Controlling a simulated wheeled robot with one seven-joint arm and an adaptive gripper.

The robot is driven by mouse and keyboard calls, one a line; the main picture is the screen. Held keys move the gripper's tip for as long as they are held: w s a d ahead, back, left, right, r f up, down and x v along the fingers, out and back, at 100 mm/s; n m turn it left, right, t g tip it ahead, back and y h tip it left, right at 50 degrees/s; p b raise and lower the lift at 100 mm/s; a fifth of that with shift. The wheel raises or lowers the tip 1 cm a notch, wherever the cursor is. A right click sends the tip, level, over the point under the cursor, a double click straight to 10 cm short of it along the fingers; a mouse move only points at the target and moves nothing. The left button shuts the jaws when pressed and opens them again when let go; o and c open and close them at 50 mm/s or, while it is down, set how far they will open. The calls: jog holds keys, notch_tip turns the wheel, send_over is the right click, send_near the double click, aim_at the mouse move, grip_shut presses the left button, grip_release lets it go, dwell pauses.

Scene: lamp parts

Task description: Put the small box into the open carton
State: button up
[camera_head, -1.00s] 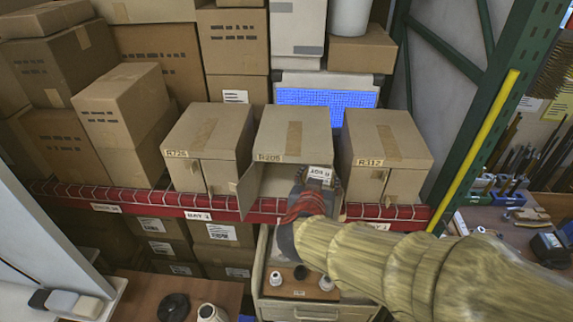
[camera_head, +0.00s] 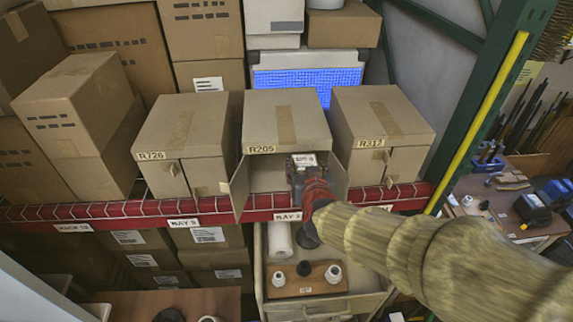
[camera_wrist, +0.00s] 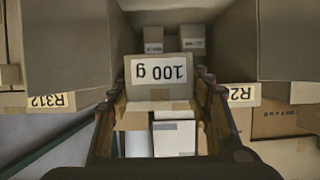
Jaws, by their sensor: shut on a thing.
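The small box (camera_head: 305,160) has a white label and is held in my gripper (camera_head: 304,172). In the wrist view the small box (camera_wrist: 160,72) sits between the two fingers, its "100 g" label upside down. The open carton (camera_head: 284,112), marked R205, stands in the middle of the shelf, its front facing me and its left flap (camera_head: 240,188) swung out. My gripper and the small box are at the carton's mouth, on the right side of the opening. The arm partly hides the right part of the opening. How deep the box reaches cannot be told.
Two smaller boxes, one (camera_wrist: 153,39) left and one (camera_wrist: 193,38) right, show deeper inside in the wrist view. A red shelf beam (camera_head: 135,209) runs below. A green post (camera_head: 492,110) stands at right.

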jog(key=w+a+f, duration=0.3)
jog(key=w+f, duration=0.1)
jog(key=w, duration=0.3)
jog(key=p, duration=0.1)
send_over(283, 178)
jog(key=f, duration=0.4)
jog(key=shift+s+d+f, duration=0.15)
jog(key=shift+s, duration=0.2)
jog(key=shift+w+f, duration=0.25)
jog(key=shift+f, duration=0.25)
jog(key=shift+w+f, duration=0.1)
jog(key=shift+f, duration=1.45)
jog(key=shift+f, duration=0.2)
jog(key=o, duration=1.2)
